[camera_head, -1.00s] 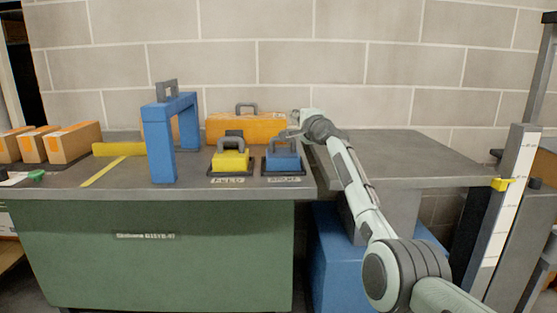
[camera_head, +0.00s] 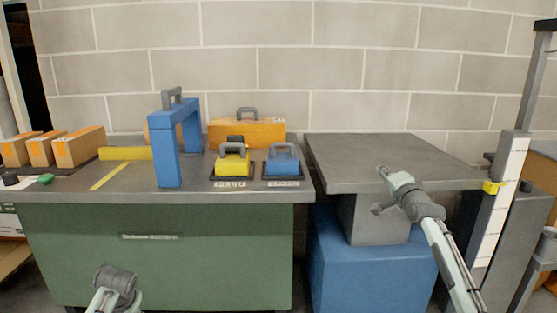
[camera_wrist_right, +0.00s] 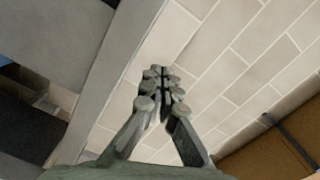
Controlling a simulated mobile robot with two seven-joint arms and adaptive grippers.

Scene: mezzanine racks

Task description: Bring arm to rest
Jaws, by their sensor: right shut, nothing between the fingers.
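My right gripper (camera_head: 378,190) is in front of the grey side table at the right, with its arm coming up from the bottom right. It is shut and holds nothing. In the right wrist view the two fingers (camera_wrist_right: 160,90) are together and empty, with the block wall behind. Part of my left arm (camera_head: 115,285) shows at the bottom left, in front of the green bench. Its gripper cannot be made out.
The bench (camera_head: 230,195) carries a blue arch (camera_head: 165,150), an orange case (camera_head: 265,132), yellow (camera_head: 232,164) and blue (camera_head: 283,163) handled blocks and several boxes. The side table (camera_head: 350,150) is bare, over a blue base (camera_head: 370,275). A post with a scale (camera_head: 505,185) stands right.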

